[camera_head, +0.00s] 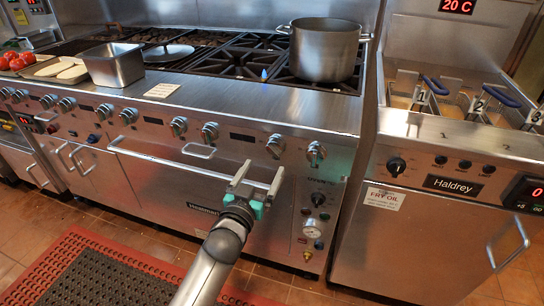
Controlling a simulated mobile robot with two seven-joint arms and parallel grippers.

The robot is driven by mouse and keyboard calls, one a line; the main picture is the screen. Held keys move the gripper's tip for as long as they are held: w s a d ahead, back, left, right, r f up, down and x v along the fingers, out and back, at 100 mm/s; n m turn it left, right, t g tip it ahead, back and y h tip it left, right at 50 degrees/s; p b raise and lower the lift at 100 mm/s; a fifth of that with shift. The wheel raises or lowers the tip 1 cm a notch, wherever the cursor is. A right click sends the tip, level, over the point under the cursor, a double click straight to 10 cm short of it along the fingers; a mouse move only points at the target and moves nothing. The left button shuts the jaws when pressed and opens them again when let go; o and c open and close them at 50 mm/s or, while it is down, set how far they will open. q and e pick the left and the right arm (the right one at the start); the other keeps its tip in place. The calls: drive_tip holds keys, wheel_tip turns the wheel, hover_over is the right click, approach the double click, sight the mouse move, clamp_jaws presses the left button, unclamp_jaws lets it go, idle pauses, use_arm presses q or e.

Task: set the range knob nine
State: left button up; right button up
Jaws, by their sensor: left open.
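A row of several metal range knobs runs along the front panel of the steel range. No knob numbers are legible, so I cannot tell by label which is knob nine. Toward the right end are one knob (276,146) and the end knob (316,154); another knob (210,132) is further left. My left gripper (259,178) is open and empty, its fingers pointing up toward the panel. In the picture it lies just below and left of the second knob from the right, with a visible gap. My right gripper is out of view.
A steel pot (324,50) stands on the right burner, near a small blue flame (264,74). A steel pan (113,65) sits at left. An oven handle (160,158) runs below the knobs. The fryer (430,190) stands at right. A red-edged mat (90,275) lies on the floor.

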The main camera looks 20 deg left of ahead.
sight(272, 153)
use_arm(q)
drive_tip(key=w+b, duration=0.2)
drive_tip(key=w, duration=0.4)
drive_tip(key=shift+w+d+f, duration=0.1)
drive_tip(key=shift+d, duration=0.05)
drive_tip(key=shift+w, duration=0.75)
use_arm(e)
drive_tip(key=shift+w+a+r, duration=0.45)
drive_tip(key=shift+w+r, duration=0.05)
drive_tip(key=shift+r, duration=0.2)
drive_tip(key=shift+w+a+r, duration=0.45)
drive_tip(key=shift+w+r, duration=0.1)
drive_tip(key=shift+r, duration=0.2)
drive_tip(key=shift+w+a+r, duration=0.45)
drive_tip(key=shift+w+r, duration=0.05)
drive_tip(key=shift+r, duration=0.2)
use_arm(q)
drive_tip(key=c, duration=1.4)
drive_tip(key=shift+o, duration=0.2)
